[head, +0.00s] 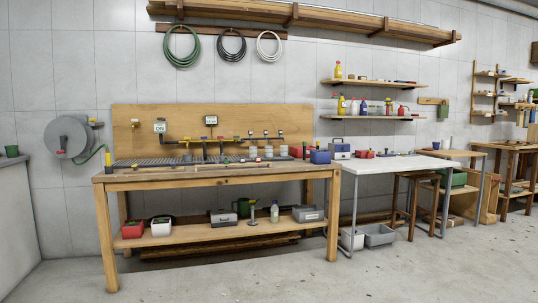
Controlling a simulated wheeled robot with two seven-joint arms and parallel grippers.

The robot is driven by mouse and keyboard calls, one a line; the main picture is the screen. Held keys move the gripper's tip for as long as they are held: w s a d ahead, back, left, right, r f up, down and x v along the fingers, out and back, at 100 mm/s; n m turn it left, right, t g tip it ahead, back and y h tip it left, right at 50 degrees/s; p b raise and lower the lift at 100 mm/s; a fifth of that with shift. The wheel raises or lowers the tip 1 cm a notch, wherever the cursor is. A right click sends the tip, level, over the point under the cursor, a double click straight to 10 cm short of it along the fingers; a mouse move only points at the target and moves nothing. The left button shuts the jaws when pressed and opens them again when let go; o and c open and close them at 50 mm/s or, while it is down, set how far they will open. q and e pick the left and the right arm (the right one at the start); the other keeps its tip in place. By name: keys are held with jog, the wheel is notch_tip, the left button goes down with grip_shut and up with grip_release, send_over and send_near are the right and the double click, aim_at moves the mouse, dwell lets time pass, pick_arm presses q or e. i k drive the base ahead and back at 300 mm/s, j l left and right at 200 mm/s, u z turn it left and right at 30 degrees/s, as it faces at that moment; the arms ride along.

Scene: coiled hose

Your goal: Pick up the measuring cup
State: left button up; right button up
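No single measuring cup can be picked out with certainty at this distance. Several small pale, cup-like containers stand in a row at the back of the wooden workbench, among them a left one (253,151), a middle one (268,151) and a right one (284,150). A dark green cup (11,151) stands on the grey counter at the far left. Neither of my grippers is in view.
The wooden workbench (215,176) stands against the wall, with a white table (395,163) to its right. A wooden stool (417,182) and grey bins (376,235) are by the table. The concrete floor (210,277) in front is clear.

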aim_at(268, 149)
jog(key=i+l+u, duration=0.15)
jog(key=u, duration=0.3)
jog(key=i+l+u, duration=0.3)
jog(key=u, duration=0.2)
jog(key=i+l, duration=0.2)
jog(key=i+l+u, duration=0.15)
jog(key=l, duration=0.3)
jog(key=i+l, duration=0.2)
jog(key=i+l+u, duration=0.15)
jog(key=l, duration=0.3)
jog(key=i+l, duration=0.2)
jog(key=l, duration=0.15)
jog(key=i+l+u, duration=0.1)
jog(key=l, duration=0.25)
jog(key=i+l+u, duration=0.1)
jog(key=l, duration=0.3)
jog(key=i, duration=0.1)
